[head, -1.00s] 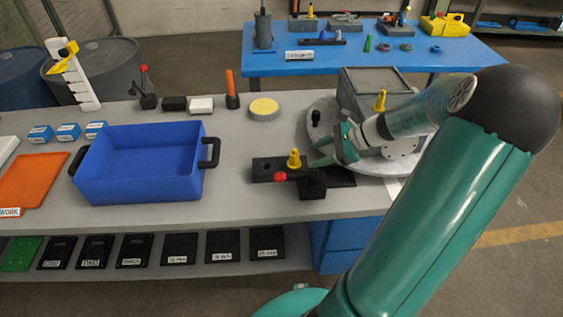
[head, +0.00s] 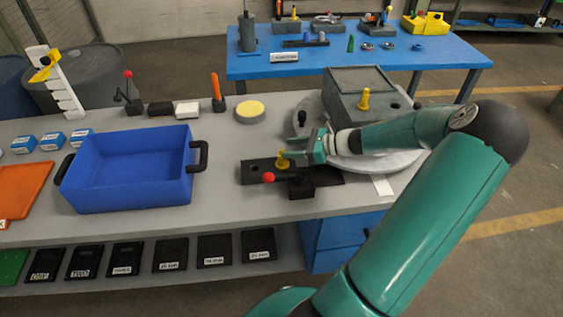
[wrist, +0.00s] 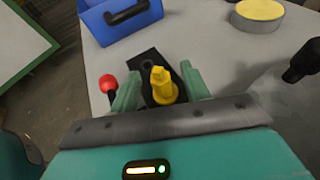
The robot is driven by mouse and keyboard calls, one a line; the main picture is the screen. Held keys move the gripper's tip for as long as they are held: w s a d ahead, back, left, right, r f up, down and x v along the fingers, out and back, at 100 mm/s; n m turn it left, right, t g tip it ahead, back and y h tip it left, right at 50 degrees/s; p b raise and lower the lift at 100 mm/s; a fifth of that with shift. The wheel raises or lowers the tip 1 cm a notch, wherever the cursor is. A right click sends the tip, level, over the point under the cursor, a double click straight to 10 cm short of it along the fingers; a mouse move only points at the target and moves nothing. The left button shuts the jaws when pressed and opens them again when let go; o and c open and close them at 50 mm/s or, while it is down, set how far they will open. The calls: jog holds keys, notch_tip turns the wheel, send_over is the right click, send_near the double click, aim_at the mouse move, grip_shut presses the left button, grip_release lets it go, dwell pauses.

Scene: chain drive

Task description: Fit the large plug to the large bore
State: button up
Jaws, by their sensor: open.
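A yellow plug (head: 283,161) stands upright in a black fixture plate (head: 250,166) on the bench, and it also shows in the wrist view (wrist: 162,86). My gripper (head: 300,155) is open at the plug. In the wrist view its green fingers (wrist: 160,88) lie on either side of the plug, with gaps visible. Another yellow plug (head: 364,99) stands on the grey housing (head: 348,91). A dark round opening (head: 394,105) shows on the housing's top to its right; I cannot tell whether it is the large bore. I cannot tell the plugs' sizes for sure.
A red-knobbed lever (head: 268,177) is at the fixture's front, close to my left finger in the wrist view. A black knob (head: 302,118) stands on the round plate (head: 312,110). A blue bin (head: 125,195) sits left of the fixture. Bare bench lies between them.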

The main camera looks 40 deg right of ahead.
aim_at(284, 150)
jog(key=x, duration=0.5)
jog(key=shift+a+f, duration=0.25)
jog(key=shift+a, duration=0.1)
grip_shut()
